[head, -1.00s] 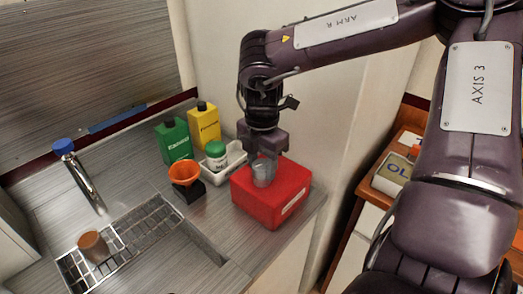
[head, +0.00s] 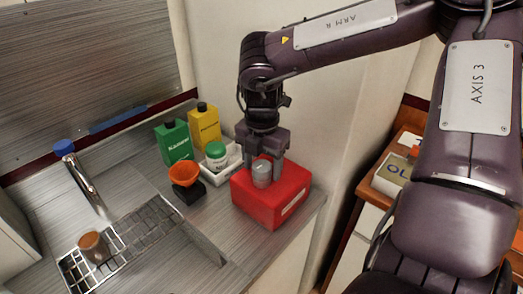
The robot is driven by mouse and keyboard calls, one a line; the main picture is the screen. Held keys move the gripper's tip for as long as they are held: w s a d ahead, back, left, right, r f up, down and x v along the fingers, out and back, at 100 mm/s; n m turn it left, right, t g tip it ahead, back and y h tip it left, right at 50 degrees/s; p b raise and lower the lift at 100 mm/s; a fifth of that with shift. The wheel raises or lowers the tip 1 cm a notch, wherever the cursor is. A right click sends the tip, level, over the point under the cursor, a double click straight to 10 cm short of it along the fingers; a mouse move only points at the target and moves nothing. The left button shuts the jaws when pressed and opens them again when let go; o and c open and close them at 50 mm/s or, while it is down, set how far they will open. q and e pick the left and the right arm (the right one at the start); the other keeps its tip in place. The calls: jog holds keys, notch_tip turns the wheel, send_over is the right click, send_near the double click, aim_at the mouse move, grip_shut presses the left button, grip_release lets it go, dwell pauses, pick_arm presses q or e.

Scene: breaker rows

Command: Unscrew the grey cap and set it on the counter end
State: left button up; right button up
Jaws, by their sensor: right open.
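The grey cap (head: 261,174) sits on top of the red canister (head: 262,207), near the front end of the counter (head: 224,225). My right gripper (head: 265,170) points down over the canister with its fingers spread, one on either side of the cap. I cannot tell whether a finger touches the cap. My left gripper is not in view.
An orange funnel (head: 186,175) in a black holder stands left of the canister. A white tray (head: 222,170) with a green-lidded jar (head: 216,154), a green bottle (head: 175,142) and a yellow bottle (head: 205,126) are behind. A brown cup (head: 93,247) stands on the sink grate (head: 143,232).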

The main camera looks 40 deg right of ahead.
jog(key=m, duration=0.1)
jog(key=m+b, duration=0.1)
jog(key=m, duration=0.1)
jog(key=shift+f+b, duration=0.25)
jog(key=shift+b, duration=0.05)
jog(key=m+b, duration=0.2)
jog(key=m, duration=0.3)
jog(key=m+b, duration=0.4)
jog(key=m, duration=0.3)
jog(key=shift+r+m+b, duration=0.1)
jog(key=shift+m+b, duration=0.25)
jog(key=shift+m, duration=0.55)
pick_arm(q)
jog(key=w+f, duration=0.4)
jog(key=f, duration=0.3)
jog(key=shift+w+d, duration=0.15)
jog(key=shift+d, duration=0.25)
pick_arm(e)
jog(key=shift+r+m, duration=0.15)
jog(key=shift+m, duration=0.15)
